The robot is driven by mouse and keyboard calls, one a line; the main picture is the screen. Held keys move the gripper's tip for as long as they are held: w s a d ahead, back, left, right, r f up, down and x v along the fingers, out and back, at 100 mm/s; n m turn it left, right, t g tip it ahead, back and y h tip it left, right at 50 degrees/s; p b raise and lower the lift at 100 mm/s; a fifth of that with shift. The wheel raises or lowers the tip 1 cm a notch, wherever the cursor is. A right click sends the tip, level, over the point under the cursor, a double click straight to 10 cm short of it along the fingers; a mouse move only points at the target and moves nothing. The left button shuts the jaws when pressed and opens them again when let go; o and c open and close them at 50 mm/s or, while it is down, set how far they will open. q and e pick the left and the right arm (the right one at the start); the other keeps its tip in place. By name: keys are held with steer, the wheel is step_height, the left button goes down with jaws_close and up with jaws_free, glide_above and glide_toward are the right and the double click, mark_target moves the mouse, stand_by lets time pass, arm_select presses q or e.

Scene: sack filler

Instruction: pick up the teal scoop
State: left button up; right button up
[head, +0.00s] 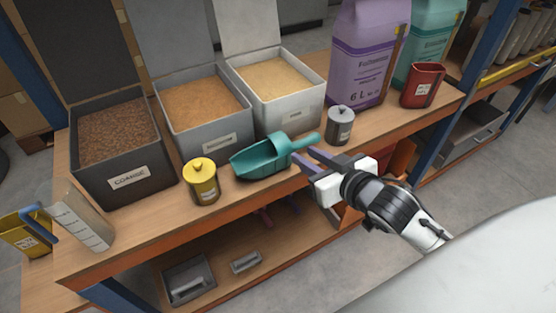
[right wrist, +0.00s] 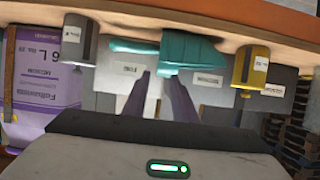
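The teal scoop (head: 268,158) lies on the wooden bench top in front of the bins, its bowl to the left and its handle pointing right. In the head view my right gripper (head: 304,154) comes in from the lower right, with its purple fingertips close to the handle. In the right wrist view, which is upside down, the scoop (right wrist: 185,48) lies just beyond the fingertips (right wrist: 158,76). The two fingers are apart with nothing between them. Whether a fingertip touches the scoop I cannot tell. My left gripper is not in view.
A yellow canister (head: 201,181) stands left of the scoop and a grey canister (head: 339,125) right of it. Bins of dark (head: 125,183), orange (head: 212,142) and pale (head: 290,115) grain stand behind. A purple sack (head: 362,60) and red tin (head: 422,85) stand at right.

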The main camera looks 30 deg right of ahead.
mark_target(283, 141)
steer(key=shift+b+x, duration=0.45)
steer(key=shift+x, duration=4.45)
steer(key=shift+d, duration=0.15)
jaws_close()
steer(key=shift+r, duration=0.1)
